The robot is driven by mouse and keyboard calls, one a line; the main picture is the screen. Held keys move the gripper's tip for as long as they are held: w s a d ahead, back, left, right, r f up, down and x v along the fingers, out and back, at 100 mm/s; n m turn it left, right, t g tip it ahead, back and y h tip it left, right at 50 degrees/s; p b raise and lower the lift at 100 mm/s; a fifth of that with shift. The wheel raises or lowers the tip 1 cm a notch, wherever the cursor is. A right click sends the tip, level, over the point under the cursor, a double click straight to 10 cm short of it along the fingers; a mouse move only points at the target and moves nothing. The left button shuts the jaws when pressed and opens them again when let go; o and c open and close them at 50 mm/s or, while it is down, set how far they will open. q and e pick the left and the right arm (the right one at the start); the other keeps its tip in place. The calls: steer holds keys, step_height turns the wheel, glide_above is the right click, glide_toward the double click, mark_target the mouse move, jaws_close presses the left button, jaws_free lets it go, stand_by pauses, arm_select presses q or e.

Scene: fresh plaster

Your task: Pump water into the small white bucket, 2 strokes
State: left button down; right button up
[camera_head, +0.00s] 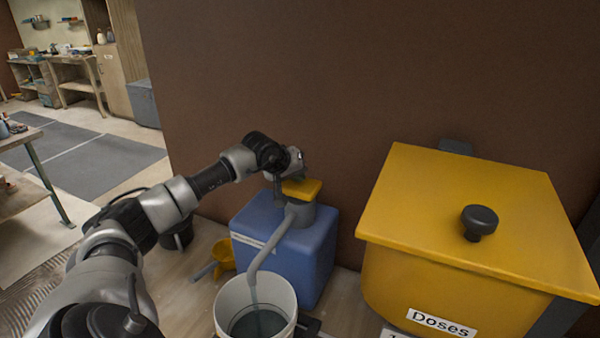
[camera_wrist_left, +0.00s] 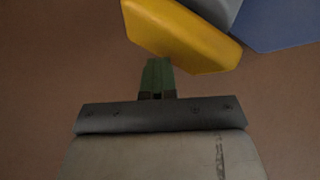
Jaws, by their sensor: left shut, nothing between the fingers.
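A blue water container (camera_head: 310,247) stands against the brown wall, with a grey pump and a yellow pump head (camera_head: 301,188) on top. Its grey spout (camera_head: 268,255) curves down to a white bucket (camera_head: 229,292) in front, which has dark water in it. My left gripper (camera_head: 301,178) is at the pump head, shut and empty. In the left wrist view its green fingertips (camera_wrist_left: 157,75) are together right beside the yellow pump head (camera_wrist_left: 182,38); I cannot tell whether they touch it. My right gripper is not in view.
A large yellow bin (camera_head: 450,230) with a black-knobbed lid and a "Doses" label stands to the right. A yellow scoop (camera_head: 223,255) lies left of the container. A workbench (camera_head: 25,165) is at the far left, with open floor and grey mats behind.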

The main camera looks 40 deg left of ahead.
arm_select(q)
steer(key=shift+f, duration=0.4)
steer(key=shift+r, duration=0.1)
steer(key=shift+w+r+p, duration=0.1)
steer(key=shift+r+p, duration=1.35)
steer(key=shift+r, duration=1.3)
step_height(320, 180, up, 5)
steer(key=p, duration=0.3)
